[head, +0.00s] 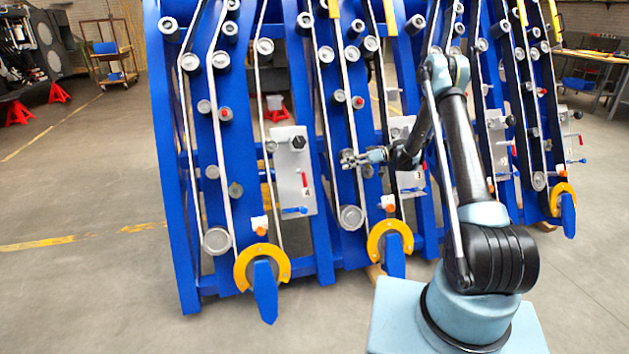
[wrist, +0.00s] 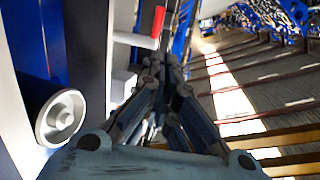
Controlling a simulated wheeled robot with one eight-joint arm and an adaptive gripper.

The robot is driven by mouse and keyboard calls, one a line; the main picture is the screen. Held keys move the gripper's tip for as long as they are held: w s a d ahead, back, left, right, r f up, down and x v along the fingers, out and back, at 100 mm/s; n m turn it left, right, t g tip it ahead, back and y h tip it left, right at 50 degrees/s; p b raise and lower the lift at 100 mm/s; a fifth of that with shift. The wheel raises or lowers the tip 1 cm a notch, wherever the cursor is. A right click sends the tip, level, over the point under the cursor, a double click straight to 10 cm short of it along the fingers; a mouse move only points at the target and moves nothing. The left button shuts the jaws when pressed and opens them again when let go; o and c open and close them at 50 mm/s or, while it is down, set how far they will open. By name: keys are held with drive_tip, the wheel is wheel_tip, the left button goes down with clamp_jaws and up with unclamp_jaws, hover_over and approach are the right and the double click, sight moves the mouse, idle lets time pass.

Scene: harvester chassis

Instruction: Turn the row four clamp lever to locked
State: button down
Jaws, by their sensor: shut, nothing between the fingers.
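The row four panel (head: 291,170) is a grey plate marked 4, left of centre in the head view. It carries a black knob (head: 298,142), a small red-handled lever (head: 305,180) and a blue lever (head: 295,210) lying about level near its bottom. I cannot tell from the markings which lever is the clamp. My gripper (head: 348,160) is shut and empty, just right of this panel and pointing left. In the wrist view my gripper (wrist: 168,68) shows closed fingers, with a red handle (wrist: 158,22) on a pale rod just beyond their tips; which row it belongs to is unclear.
Blue frame uprights with rollers and belts stand close around my gripper. A grey roller (wrist: 60,118) is near at the left of the wrist view. Yellow curved brackets (head: 262,268) line the frame's bottom. Open floor (head: 80,270) lies at the left.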

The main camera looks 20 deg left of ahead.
wheel_tip(320, 180, down, 4)
drive_tip(key=a+n, duration=0.1)
approach(304, 179)
drive_tip(key=w+x, duration=0.1)
drive_tip(key=x, duration=0.5)
drive_tip(key=shift+f+g+y, duration=0.3)
drive_tip(key=shift+f+g, duration=0.1)
drive_tip(key=shift+s+a+f, duration=0.15)
drive_tip(key=shift+s+a, duration=0.25)
drive_tip(key=shift+a, duration=0.15)
drive_tip(key=shift+d, duration=0.1)
